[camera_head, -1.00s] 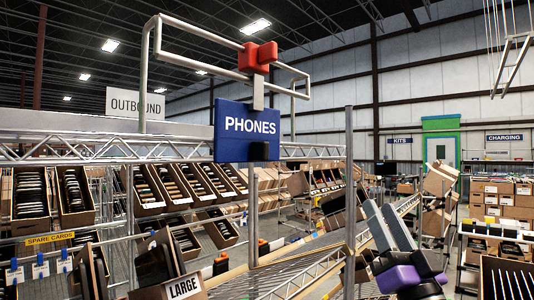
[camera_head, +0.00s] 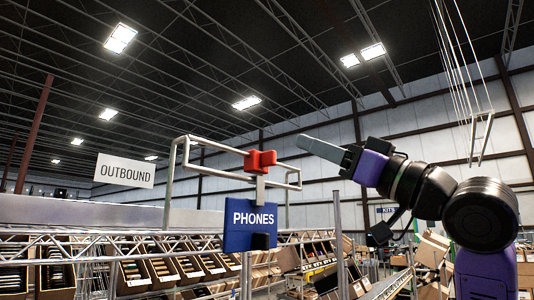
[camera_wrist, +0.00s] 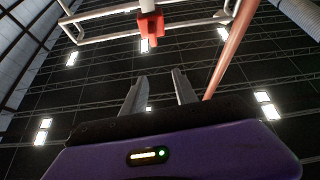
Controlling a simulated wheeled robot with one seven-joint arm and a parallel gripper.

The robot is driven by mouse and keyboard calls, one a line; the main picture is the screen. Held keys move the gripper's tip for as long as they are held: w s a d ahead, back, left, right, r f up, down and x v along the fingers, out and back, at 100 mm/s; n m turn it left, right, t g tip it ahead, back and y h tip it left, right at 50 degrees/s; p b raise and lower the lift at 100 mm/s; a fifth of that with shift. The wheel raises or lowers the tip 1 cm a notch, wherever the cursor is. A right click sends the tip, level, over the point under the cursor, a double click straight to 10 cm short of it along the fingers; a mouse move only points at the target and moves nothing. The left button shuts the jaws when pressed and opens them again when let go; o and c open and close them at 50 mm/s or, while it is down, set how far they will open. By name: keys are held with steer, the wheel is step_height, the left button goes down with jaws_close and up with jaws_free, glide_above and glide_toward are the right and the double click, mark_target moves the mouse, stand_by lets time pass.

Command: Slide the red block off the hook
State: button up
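The red block (camera_head: 260,161) sits on the upper bar of a white-grey rail frame, above the blue PHONES sign (camera_head: 250,226). It looks cross-shaped, and the hook is hard to make out separately from the bar and post. In the wrist view the red block (camera_wrist: 151,24) is at the top, beyond the fingertips. My gripper (camera_head: 310,146) is raised to the right of the block, with its fingers pointing left and apart from it. In the wrist view my gripper (camera_wrist: 159,76) has its two fingers spread with nothing between them.
The rail frame (camera_head: 178,170) loops around the block, with bars on both sides. An OUTBOUND sign (camera_head: 124,171) hangs at left. Shelves of tilted cartons (camera_head: 130,275) stand below. A hanging rack (camera_head: 481,138) is at right. The air between gripper and block looks clear.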

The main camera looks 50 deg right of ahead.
mark_target(275, 156)
steer(key=shift+m+g, duration=0.6)
steer(key=shift+g, duration=0.2)
steer(key=w+p, duration=0.3)
steer(key=w, duration=0.6)
jaws_close()
steer(key=shift+d, duration=0.1)
stand_by(0.6)
